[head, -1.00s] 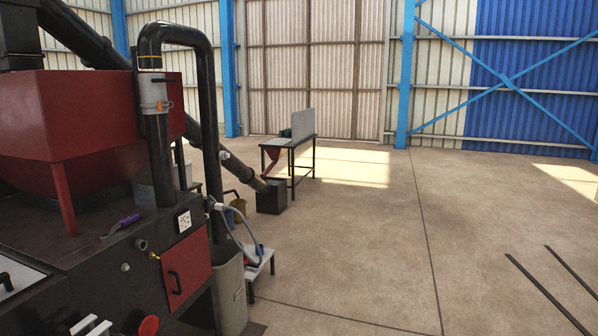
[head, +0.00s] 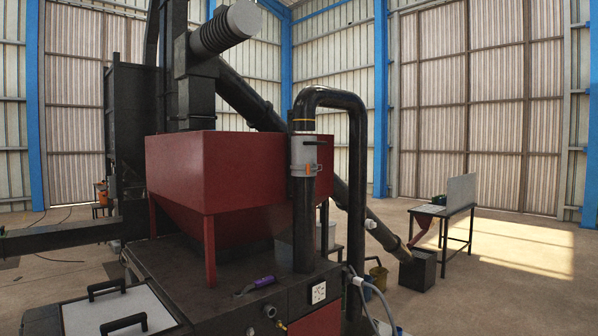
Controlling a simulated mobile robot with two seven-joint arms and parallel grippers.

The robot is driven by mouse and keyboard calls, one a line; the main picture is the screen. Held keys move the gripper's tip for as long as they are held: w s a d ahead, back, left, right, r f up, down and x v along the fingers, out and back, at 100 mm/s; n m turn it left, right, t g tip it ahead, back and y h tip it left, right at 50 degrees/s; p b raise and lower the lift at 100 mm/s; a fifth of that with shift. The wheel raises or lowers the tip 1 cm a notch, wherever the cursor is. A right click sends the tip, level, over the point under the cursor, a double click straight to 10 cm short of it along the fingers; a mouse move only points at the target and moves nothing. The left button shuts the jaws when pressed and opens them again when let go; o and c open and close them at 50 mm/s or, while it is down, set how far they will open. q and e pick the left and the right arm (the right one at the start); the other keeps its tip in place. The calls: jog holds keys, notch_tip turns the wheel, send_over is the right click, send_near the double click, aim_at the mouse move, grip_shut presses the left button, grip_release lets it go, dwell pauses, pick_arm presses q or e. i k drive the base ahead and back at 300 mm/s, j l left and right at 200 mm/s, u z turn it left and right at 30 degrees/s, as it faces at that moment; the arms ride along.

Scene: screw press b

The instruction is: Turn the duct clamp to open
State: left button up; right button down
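The duct clamp (head: 305,168) is a light grey sleeve with an orange latch, set around the vertical black duct (head: 306,215) at the right side of the red hopper. A short dark handle sticks out to the right near its top. I cannot tell from here whether the clamp is open or closed. Neither of my grippers is in the head view.
The red hopper (head: 222,175) stands on the dark machine top (head: 200,265). A purple-handled tool (head: 256,285) lies there. A pale lid with two black handles (head: 118,312) is at the front left. Open floor and a small table (head: 447,211) lie to the right.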

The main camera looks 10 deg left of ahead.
aim_at(308, 169)
jog(key=i+u, duration=0.1)
jog(key=u, duration=0.25)
jog(key=i+l+u, duration=0.1)
jog(key=u, duration=0.25)
jog(key=l+u, duration=0.2)
jog(key=u, duration=0.15)
jog(key=i+l+u, duration=0.15)
jog(key=l, duration=0.2)
jog(key=i+l+u, duration=0.15)
jog(key=l, duration=0.2)
jog(key=i+l+u, duration=0.15)
jog(key=l, duration=0.2)
jog(key=i+l, duration=0.1)
jog(key=l, duration=0.35)
jog(key=i+l+u, duration=0.1)
jog(key=l, duration=0.3)
jog(key=i+l, duration=0.15)
jog(key=l, duration=0.3)
jog(key=i+l+u, duration=0.1)
jog(key=l, duration=0.35)
jog(key=i+l, duration=0.1)
jog(key=l, duration=0.35)
jog(key=u, duration=0.05)
